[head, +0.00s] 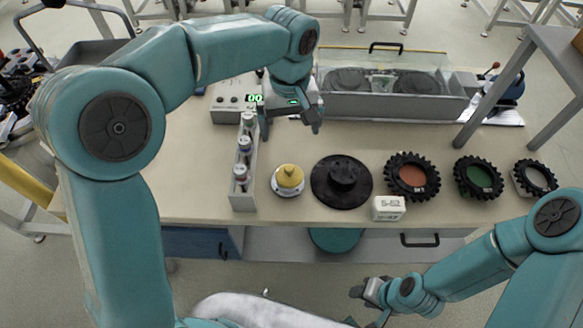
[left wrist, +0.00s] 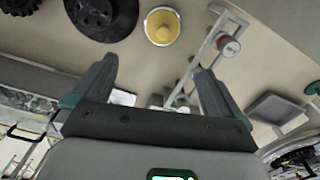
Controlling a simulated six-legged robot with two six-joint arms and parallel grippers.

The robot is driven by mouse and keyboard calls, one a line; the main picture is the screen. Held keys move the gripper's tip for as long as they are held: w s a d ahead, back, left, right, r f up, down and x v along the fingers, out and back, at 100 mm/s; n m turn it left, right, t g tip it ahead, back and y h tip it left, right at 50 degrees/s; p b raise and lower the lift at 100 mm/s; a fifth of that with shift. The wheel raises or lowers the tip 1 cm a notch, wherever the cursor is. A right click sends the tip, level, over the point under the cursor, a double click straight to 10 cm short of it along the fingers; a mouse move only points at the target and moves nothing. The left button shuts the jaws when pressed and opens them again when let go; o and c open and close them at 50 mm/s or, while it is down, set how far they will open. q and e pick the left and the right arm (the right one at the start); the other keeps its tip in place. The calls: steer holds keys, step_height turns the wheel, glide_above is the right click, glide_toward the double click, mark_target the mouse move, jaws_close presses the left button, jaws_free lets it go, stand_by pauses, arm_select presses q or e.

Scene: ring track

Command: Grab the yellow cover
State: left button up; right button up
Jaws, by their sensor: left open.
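The yellow cover (head: 290,176) is a small knobbed piece on a pale round base, standing on the table in the head view. It also shows at the top of the left wrist view (left wrist: 163,27). My left gripper (head: 290,130) is open and empty above the table, behind the yellow cover and apart from it. Its two fingers (left wrist: 155,85) show spread in the left wrist view with nothing between them. My right gripper (head: 368,293) is low in front of the table, and I cannot tell how far its jaws are apart.
A rack of bottles (head: 243,190) stands just left of the yellow cover. A black disc (head: 330,195) lies to its right, then several toothed black wheels (head: 413,177). A white labelled block (head: 388,208) sits at the front edge. A clear-lidded box (head: 395,100) stands behind.

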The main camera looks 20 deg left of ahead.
mark_target(289, 168)
arm_select(q)
steer(key=f, duration=0.9)
steer(key=shift+s, duration=0.25)
steer(key=shift+s+d+f, duration=0.15)
steer(key=shift+s+f, duration=0.2)
steer(key=shift+f, duration=0.05)
steer(key=f, duration=0.2)
steer(key=f+p, duration=0.1)
steer(key=f, duration=0.2)
steer(key=shift+w+a+p, duration=0.15)
steer(key=shift+a+p, duration=0.05)
steer(key=shift+p, duration=0.1)
steer(key=shift+s+d, duration=0.1)
steer(key=shift+s, duration=0.1)
steer(key=shift+w+f, duration=0.1)
steer(key=shift+w, duration=0.1)
steer(key=c, duration=0.9)
steer(key=shift+s, duration=0.15)
steer(key=shift+c, duration=0.9)
